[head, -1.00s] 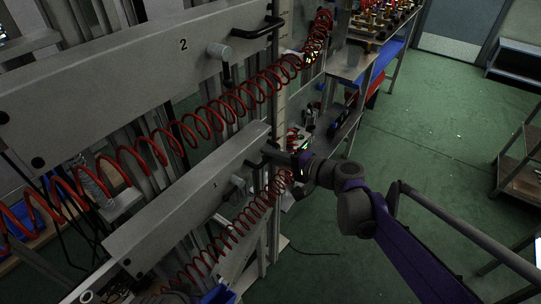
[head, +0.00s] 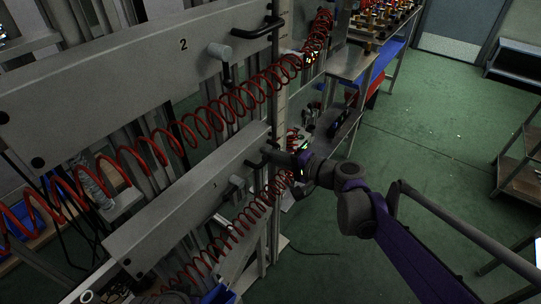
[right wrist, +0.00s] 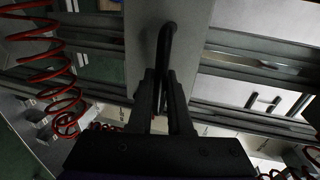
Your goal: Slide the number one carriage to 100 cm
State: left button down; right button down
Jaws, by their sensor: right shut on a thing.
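The number one carriage (head: 165,215) is the lower long grey beam, marked 1, in the head view. A black handle (head: 256,162) is at its right end, with a grey knob (head: 237,184) nearby. My right gripper (head: 272,156) is at this handle. In the right wrist view, the gripper's two dark fingers (right wrist: 161,88) are shut on the black handle (right wrist: 168,38), which stands out from the grey carriage face (right wrist: 200,30). My left gripper cannot be made out. No 100 cm mark is legible.
The number two carriage (head: 140,70) is above, with its own black handle (head: 262,28). Red coiled hoses (head: 205,122) run along both carriages. A vertical post (head: 279,100) stands by their right ends.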

notch_tip(320, 180, up, 4)
jog(key=p, duration=0.3)
jog(key=shift+r, duration=0.2)
jog(key=shift+f, duration=0.15)
jog(key=c, duration=0.8)
grip_release()
jog(key=shift+c, duration=0.2)
jog(key=v, duration=1.1)
jog(key=shift+a, duration=0.1)
